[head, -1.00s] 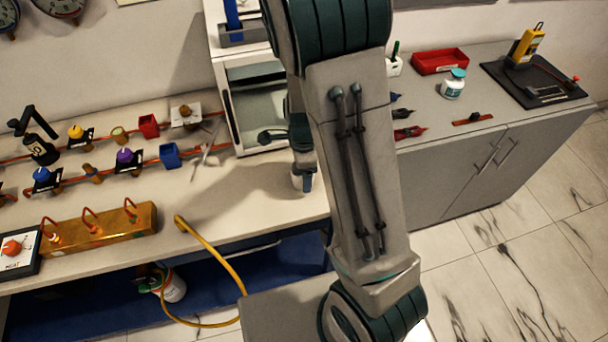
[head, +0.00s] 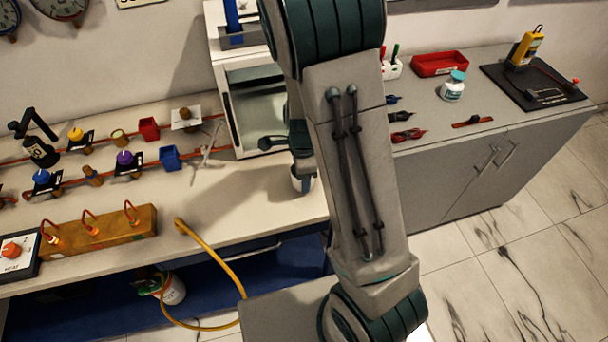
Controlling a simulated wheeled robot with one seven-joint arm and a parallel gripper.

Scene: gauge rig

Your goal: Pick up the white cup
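A small white cup (head: 302,184) stands on the light bench near its front right edge, just left of my upright arm in the head view. Its upper part is partly covered by the dark end of my arm. My gripper (head: 303,168) appears to be right above or at the cup's rim, pointing down. Its fingers are mostly hidden, so I cannot tell whether they are open or shut, or whether they touch the cup.
A white open-fronted cabinet (head: 255,105) stands close behind the cup. A metal stand (head: 208,150) and a blue box (head: 169,157) are to the left. A yellow hose (head: 215,255) hangs over the bench edge. Bare bench (head: 240,195) lies left of the cup.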

